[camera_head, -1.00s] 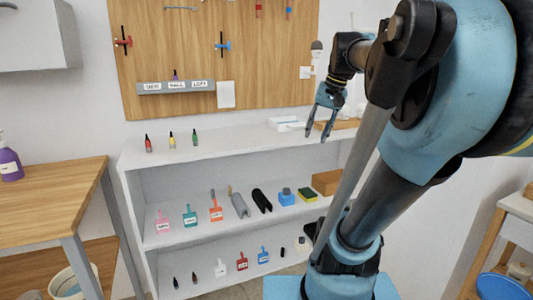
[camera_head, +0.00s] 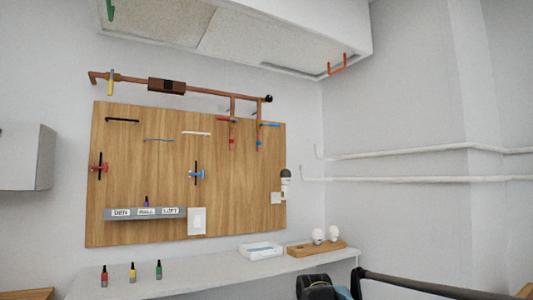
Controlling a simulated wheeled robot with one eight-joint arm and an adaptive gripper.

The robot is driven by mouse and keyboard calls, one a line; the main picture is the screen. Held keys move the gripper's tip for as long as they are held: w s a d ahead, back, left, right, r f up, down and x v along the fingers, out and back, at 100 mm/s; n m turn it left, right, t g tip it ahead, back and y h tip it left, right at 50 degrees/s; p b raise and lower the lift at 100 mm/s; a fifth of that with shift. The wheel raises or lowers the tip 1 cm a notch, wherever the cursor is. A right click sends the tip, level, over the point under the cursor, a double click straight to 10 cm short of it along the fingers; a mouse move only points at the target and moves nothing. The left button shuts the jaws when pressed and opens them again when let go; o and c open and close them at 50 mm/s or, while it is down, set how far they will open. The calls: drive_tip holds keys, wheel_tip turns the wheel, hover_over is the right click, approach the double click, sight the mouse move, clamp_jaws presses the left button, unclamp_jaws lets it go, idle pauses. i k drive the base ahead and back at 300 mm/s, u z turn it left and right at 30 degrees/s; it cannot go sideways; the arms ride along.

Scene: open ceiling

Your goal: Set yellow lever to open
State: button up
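The yellow lever (camera_head: 110,83) sits near the left end of a copper pipe (camera_head: 205,88) above the wooden board. It is upright, crosswise to the level pipe, and small in view. My gripper is not in view. Only dark parts of my arm show at the bottom right, well below and to the right of the lever.
The wooden board (camera_head: 150,190) carries red (camera_head: 98,168) and blue (camera_head: 196,173) valve handles. A ceiling panel (camera_head: 235,38) overhangs the pipe. A white shelf (camera_head: 205,270) below bears small bottles, a white box (camera_head: 261,250) and a wooden tray (camera_head: 300,249).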

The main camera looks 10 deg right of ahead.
sight(111, 84)
drive_tip(key=u, duration=1.5)
